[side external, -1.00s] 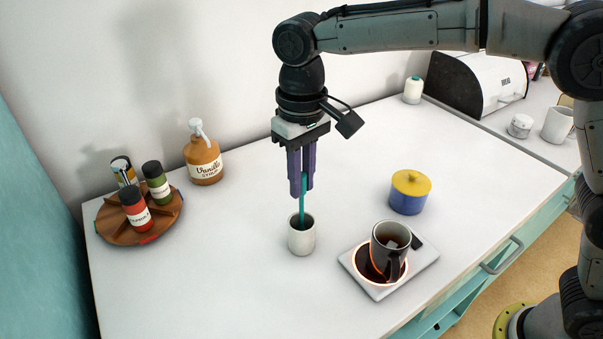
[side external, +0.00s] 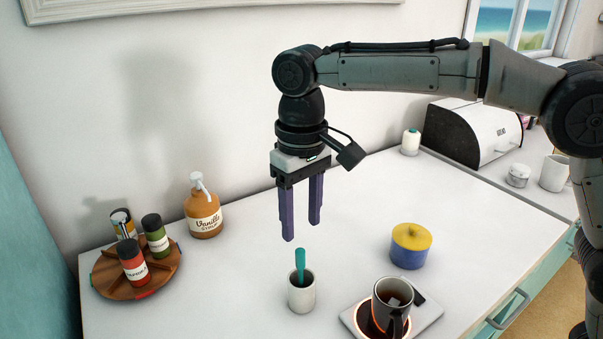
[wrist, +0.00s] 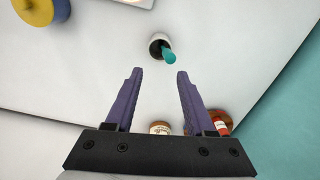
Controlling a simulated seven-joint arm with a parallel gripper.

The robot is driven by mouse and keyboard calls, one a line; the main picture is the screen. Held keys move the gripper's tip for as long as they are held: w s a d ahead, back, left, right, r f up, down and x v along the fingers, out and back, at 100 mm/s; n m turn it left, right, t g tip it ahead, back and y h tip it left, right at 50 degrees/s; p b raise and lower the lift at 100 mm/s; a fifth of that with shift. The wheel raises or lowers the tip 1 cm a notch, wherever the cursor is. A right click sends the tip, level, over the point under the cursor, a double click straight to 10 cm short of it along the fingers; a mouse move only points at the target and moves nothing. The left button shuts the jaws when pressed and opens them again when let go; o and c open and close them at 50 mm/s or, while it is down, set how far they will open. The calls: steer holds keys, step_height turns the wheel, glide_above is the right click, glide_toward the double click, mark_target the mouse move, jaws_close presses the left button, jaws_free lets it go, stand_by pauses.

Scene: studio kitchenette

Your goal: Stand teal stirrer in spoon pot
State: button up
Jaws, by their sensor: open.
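The teal stirrer (side external: 300,264) stands in the white spoon pot (side external: 302,293), its upper end sticking out above the rim. Its lower part is hidden inside the pot. In the wrist view the stirrer (wrist: 168,55) leans against one side of the pot's opening, and the pot (wrist: 157,41) is beyond the fingertips. My gripper (side external: 301,230) is open and empty, with its purple fingers spread apart above the stirrer and not touching it. It also shows open in the wrist view (wrist: 156,72).
A mug (side external: 392,305) stands on a glowing warmer (side external: 427,312) right of the pot, with a blue pot with yellow lid (side external: 410,247) behind. A syrup bottle (side external: 203,210) and a wooden spice turntable (side external: 104,277) stand left. The counter around the spoon pot is clear.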

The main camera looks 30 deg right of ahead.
step_height(320, 180, up, 10)
stand_by(0.4)
stand_by(0.6)
